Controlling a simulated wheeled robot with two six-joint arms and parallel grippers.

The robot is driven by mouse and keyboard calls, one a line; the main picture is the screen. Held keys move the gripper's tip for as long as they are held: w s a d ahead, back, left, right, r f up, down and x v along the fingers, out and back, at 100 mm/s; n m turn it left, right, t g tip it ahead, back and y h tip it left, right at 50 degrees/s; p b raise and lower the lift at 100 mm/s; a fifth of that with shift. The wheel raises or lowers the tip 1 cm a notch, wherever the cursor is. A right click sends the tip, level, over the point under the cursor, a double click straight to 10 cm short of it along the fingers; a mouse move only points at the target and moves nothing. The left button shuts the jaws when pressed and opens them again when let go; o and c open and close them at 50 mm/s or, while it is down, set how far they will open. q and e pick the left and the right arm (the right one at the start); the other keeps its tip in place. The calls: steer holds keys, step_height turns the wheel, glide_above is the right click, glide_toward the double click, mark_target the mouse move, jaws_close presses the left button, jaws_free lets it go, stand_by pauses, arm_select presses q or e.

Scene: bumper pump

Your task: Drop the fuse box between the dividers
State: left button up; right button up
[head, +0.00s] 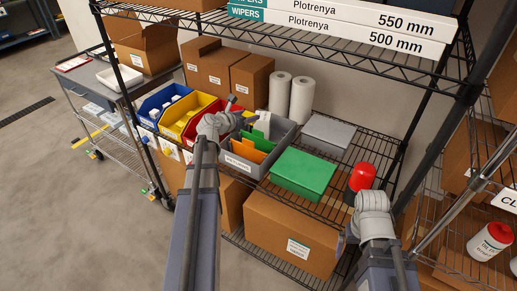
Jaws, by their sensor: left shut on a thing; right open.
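A grey bin (239,164) with a white front label stands on the wire shelf. Orange dividers (246,152) and a green divider (262,130) stand upright in it. My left gripper (249,118) is over the bin's back left part, shut on a small white box (262,121), which looks like the fuse box. The box is at the green divider; whether it touches the divider or the bin is hard to tell. My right gripper (362,222) is at the shelf's front right, away from the bin; it is open and its fingers are mostly hidden.
Blue (163,101), yellow (190,114) and red bins stand left of the grey bin. A green-lidded box (303,172), a grey box (327,132) and a red-topped container (361,177) are to the right. Paper rolls (302,100) and cartons stand behind. A wire shelf hangs above.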

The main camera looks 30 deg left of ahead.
arm_select(q)
step_height(320, 180, down, 4)
steer(key=b, duration=0.3)
arm_select(e)
step_height(320, 180, down, 4)
arm_select(q)
steer(key=o, duration=1.5)
steer(key=shift+c, duration=0.2)
steer(key=p+v, duration=0.3)
steer(key=v, duration=0.4)
steer(key=shift+s, duration=0.4)
arm_select(e)
step_height(320, 180, up, 3)
arm_select(q)
steer(key=shift+w+r, duration=0.1)
